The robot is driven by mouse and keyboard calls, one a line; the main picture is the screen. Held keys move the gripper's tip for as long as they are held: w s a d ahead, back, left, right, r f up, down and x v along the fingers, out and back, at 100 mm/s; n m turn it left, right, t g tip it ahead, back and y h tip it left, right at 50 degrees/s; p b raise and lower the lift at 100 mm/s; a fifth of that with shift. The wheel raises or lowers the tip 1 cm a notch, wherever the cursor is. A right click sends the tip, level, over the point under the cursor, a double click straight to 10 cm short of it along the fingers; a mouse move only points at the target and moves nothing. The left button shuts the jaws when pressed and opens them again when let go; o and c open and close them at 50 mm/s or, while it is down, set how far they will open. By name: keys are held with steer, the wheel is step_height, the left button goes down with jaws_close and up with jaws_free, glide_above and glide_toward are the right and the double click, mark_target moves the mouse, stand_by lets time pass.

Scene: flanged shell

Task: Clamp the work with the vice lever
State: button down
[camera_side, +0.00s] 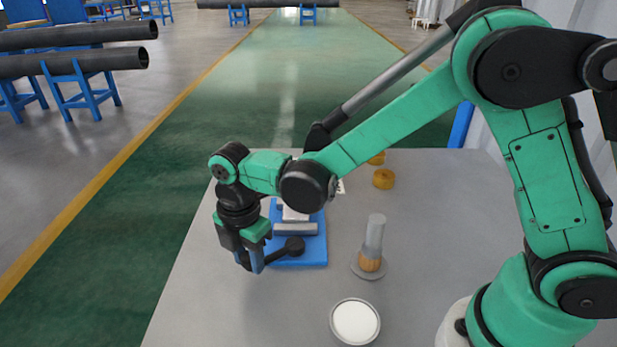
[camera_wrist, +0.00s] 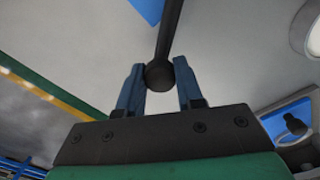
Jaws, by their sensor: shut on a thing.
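The vice has a blue base (camera_side: 314,251) and stands on the grey table, left of centre in the side view. A pale block of work (camera_side: 293,213) sits at its grey jaw (camera_side: 296,229), partly hidden by my arm. The black vice lever (camera_side: 276,256) runs from a round hub down-left to my gripper (camera_side: 250,264). In the wrist view the lever (camera_wrist: 169,32) ends in a dark ball knob (camera_wrist: 159,76) between the two blue fingers of my gripper (camera_wrist: 159,84). My gripper is shut on this knob. In the side view the knob is hidden by the fingers.
A round white dish (camera_side: 355,321) lies nearer the front. Yellow rings (camera_side: 383,179) lie farther back. The table left and in front of the vice is clear.

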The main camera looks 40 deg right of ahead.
steer(key=s+n, duration=0.2)
steer(key=n, duration=0.1)
steer(key=shift+s+n, duration=0.3)
steer(key=shift+s, duration=0.1)
steer(key=shift+s+d+n, duration=0.25)
steer(key=shift+s+n, duration=0.4)
steer(key=shift+n, duration=0.25)
steer(key=shift+s+d+n, duration=0.2)
steer(key=shift+s+n, duration=0.4)
steer(key=shift+n, duration=0.3)
steer(key=c, duration=0.6)
jaws_free()
steer(key=shift+o, duration=0.2)
steer(key=shift+r, duration=0.1)
steer(key=shift+r, duration=2.75)
